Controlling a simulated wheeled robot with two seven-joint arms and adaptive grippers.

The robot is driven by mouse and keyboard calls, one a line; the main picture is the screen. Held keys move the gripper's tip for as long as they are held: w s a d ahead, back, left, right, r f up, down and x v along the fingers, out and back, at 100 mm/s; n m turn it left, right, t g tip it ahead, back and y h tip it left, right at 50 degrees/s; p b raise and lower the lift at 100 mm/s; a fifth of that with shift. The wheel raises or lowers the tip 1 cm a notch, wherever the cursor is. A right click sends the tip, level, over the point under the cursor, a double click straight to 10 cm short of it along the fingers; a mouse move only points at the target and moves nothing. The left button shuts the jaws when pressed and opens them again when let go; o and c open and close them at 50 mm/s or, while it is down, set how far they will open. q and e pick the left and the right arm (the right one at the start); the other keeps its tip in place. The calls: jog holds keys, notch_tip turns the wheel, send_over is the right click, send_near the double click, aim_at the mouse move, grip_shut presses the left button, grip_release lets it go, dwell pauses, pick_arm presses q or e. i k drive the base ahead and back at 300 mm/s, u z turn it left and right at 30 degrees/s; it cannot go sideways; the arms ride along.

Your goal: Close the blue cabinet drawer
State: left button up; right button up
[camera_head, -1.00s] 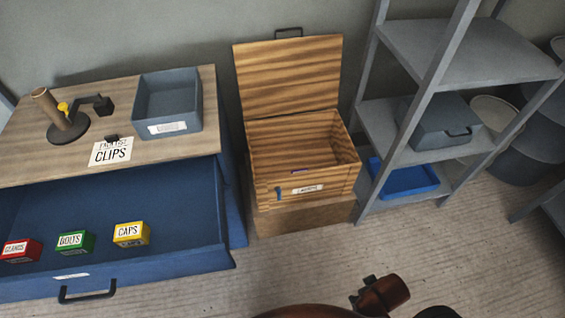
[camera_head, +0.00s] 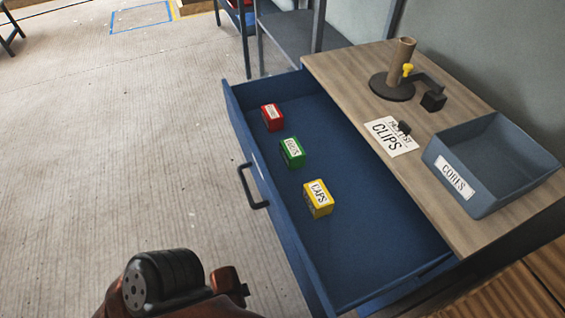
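The blue drawer (camera_head: 345,235) of the cabinet (camera_head: 340,72) is pulled far out, with its inside facing up. Its dark bar handle (camera_head: 252,187) is on the front panel, at the drawer's left side in the picture. A red box (camera_head: 272,117), a green box (camera_head: 292,153) labelled BOLTS and a yellow box (camera_head: 318,199) labelled CAPS lie in a row inside the drawer. Part of one of my arms shows at the bottom left, apart from the handle in the picture. Neither gripper's fingers are in view.
On the wooden cabinet top are a grey-blue bin (camera_head: 490,165) labelled CORLS, a label sheet (camera_head: 390,136) reading CLIPS, and a stand with a cardboard tube (camera_head: 402,62). A wooden box (camera_head: 540,275) is at the bottom right. The floor left of the drawer is clear.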

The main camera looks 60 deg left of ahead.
aim_at(375, 238)
jog(key=i, duration=0.15)
jog(key=u, duration=2.4)
jog(key=k, duration=1.3)
jog(key=z, duration=0.2)
jog(key=i, duration=0.85)
jog(key=z, duration=0.5)
